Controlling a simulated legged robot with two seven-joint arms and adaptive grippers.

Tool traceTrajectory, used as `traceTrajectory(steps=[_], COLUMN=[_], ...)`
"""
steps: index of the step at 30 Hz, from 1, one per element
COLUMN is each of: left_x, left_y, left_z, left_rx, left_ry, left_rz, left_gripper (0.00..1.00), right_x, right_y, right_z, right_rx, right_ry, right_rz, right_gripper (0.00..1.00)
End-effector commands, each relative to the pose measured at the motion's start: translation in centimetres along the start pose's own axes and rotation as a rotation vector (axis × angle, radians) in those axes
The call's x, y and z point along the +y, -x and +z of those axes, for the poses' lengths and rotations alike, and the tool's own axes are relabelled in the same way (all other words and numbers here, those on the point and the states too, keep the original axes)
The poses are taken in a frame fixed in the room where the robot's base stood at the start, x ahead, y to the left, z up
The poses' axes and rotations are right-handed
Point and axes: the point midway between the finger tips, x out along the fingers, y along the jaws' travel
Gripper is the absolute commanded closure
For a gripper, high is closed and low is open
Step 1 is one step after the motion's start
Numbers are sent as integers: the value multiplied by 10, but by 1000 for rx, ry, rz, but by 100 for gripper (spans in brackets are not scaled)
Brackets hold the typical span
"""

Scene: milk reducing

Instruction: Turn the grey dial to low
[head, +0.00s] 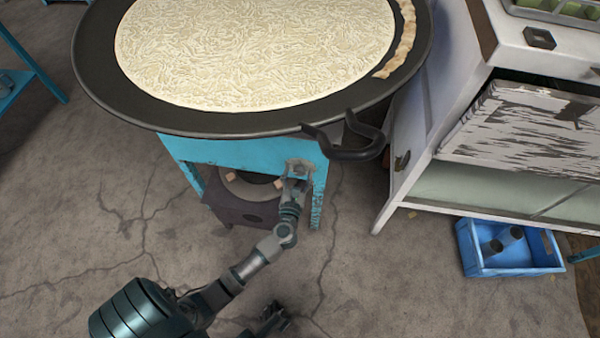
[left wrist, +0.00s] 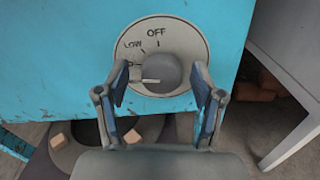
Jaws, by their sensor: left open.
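The grey dial (left wrist: 160,72) sits on a round pale plate (left wrist: 190,40) on a turquoise panel in the left wrist view. OFF is marked at the plate's top and LOW at its upper left. The dial's pale pointer points left, below LOW, toward a mark partly hidden by a finger. My left gripper (left wrist: 161,80) is open, with one finger on each side of the dial; contact is not clear. In the head view my left gripper (head: 297,172) is at the front of the turquoise stand (head: 240,160), where the dial is mostly hidden.
A wide black pan (head: 110,95) with a pale flat sheet (head: 250,50) rests above the stand. Its handle (head: 355,150) juts out near my gripper. A white cabinet (head: 405,175) and blue crate (head: 500,270) are at right. A dark piece at the bottom may be my right gripper.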

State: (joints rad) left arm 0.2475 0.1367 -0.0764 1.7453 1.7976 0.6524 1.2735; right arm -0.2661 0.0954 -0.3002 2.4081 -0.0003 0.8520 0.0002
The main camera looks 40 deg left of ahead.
Motion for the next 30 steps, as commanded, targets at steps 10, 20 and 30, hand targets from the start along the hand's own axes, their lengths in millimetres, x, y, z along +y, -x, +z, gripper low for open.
traceTrajectory(steps=[10, 20, 30], left_x=[-1, -1, -1], left_y=[-2, -2, -3], left_z=[1, 0, 0], left_rx=[-1, 0, 1], left_ry=[0, 0, -8], left_rz=[0, -3, -1], left_gripper=[45, 92, 92], right_x=[0, 0, 0], right_y=[-1, -1, -2], right_z=[0, 0, -1], right_rx=[0, 4, 7], right_ry=[-1, 1, 1], right_rz=[3, 3, 3], right_gripper=[60, 60, 60])
